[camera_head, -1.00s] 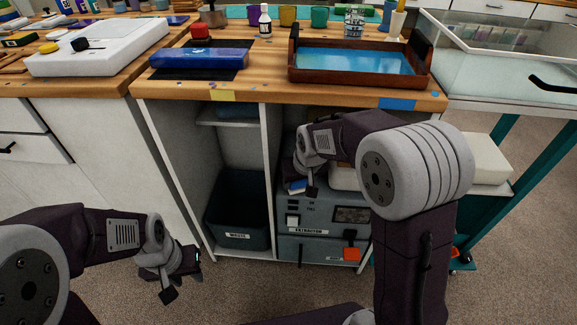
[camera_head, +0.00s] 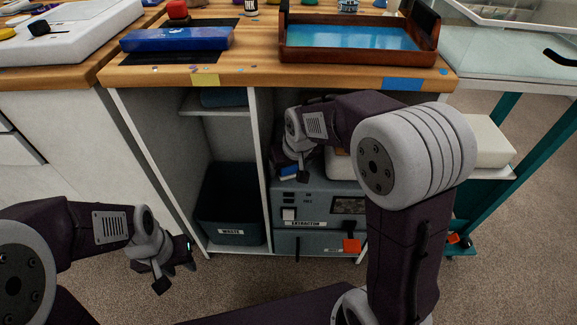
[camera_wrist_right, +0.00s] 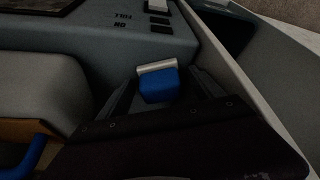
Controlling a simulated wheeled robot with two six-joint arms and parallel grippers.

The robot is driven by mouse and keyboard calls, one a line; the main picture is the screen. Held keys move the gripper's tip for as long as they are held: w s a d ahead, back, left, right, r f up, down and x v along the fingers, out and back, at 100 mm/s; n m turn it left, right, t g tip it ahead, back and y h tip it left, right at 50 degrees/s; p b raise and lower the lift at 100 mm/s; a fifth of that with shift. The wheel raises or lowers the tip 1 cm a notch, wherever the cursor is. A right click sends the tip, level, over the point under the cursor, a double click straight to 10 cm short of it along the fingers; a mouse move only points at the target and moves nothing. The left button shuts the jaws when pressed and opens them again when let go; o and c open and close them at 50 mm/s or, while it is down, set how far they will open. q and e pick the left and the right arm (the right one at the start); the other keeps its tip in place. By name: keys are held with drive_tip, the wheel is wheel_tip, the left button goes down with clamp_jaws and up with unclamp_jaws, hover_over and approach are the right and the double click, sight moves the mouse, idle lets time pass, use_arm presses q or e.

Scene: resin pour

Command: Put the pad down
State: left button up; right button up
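A small blue pad (camera_wrist_right: 158,88) with a pale grey edge is between the two fingers of my right gripper (camera_wrist_right: 163,82) in the right wrist view. In the head view the pad (camera_head: 289,172) shows as a blue and white patch under my right gripper, in the cabinet's right compartment, above the grey extractor (camera_head: 318,205). I cannot tell whether it touches the extractor. My left gripper (camera_head: 183,265) hangs low in front of the cabinet, with nothing visible in it; its fingers are unclear.
The wooden worktop (camera_head: 255,73) overhangs my right arm, carrying a brown tray (camera_head: 358,55) of blue liquid and a blue box (camera_head: 177,40). A pale block (camera_head: 490,145) sits at right.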

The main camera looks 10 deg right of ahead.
drive_tip(key=shift+r, duration=0.2)
drive_tip(key=p+v, duration=0.7)
drive_tip(key=v, duration=0.4)
drive_tip(key=s+d+f+m+g, duration=0.1)
drive_tip(key=s+d+f+g, duration=0.2)
drive_tip(key=s+f, duration=0.8)
drive_tip(key=s+d, duration=0.1)
drive_tip(key=s, duration=0.1)
drive_tip(key=shift+s+f, duration=0.25)
drive_tip(key=shift+s, duration=0.05)
drive_tip(key=shift+r, duration=0.1)
